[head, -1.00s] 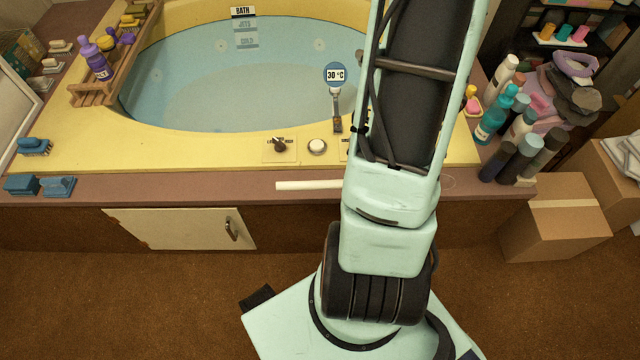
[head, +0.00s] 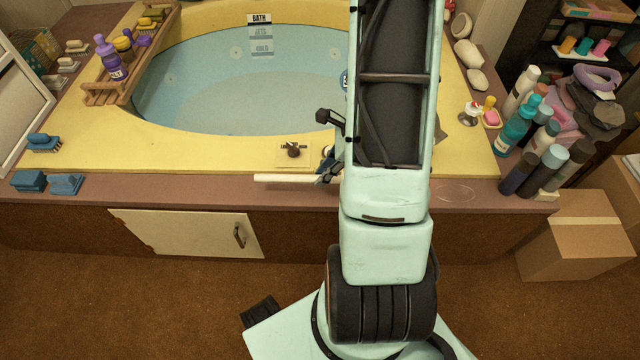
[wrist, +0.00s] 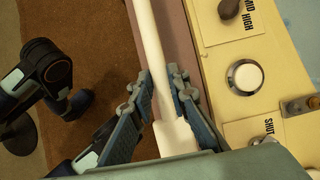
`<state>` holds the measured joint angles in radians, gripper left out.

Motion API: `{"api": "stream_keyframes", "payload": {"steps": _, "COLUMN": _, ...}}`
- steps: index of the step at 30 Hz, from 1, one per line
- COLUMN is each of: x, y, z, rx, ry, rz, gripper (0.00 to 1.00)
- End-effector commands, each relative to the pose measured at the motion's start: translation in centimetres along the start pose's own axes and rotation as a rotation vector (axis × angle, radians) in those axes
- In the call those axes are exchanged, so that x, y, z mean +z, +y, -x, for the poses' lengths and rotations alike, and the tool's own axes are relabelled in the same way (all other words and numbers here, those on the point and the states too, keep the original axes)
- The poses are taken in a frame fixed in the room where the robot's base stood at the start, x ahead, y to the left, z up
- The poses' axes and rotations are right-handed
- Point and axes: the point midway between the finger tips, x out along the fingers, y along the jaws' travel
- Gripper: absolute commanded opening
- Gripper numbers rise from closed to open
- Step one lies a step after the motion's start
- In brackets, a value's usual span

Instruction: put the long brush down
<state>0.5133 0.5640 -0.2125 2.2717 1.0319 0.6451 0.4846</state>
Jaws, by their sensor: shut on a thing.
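The long brush shows as a pale cream handle (head: 284,179) over the brown front ledge of the tub, pointing left in the head view. In the wrist view the handle (wrist: 149,38) runs up the picture from between my fingers, with a wider part near the palm. My gripper (wrist: 155,88) is shut on it. In the head view my gripper (head: 328,168) shows only partly beside my arm, which hides the brush's other end. I cannot tell whether the brush touches the ledge (head: 220,190).
Tub controls (head: 293,151) sit on the yellow rim just behind the brush. Blue brushes (head: 66,184) lie at the ledge's left end. Several bottles (head: 540,160) crowd the right corner. Cardboard boxes (head: 575,240) stand on the floor at right. The ledge's left-middle stretch is clear.

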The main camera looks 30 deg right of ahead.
Motion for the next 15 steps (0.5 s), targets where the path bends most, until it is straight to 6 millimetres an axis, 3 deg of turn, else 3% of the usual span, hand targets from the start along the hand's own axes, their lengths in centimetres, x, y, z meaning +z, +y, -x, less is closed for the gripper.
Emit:
{"api": "stream_keyframes", "payload": {"steps": 9, "x": 0.2, "y": -1.2, "z": -2.6, "rx": 0.000, "ry": 0.000, "rz": 0.002, "gripper": 0.00}}
{"api": "stream_keyframes", "payload": {"steps": 15, "x": -1.1, "y": -1.1, "z": -5.1, "rx": 0.000, "ry": 0.000, "rz": -0.001, "gripper": 0.00}}
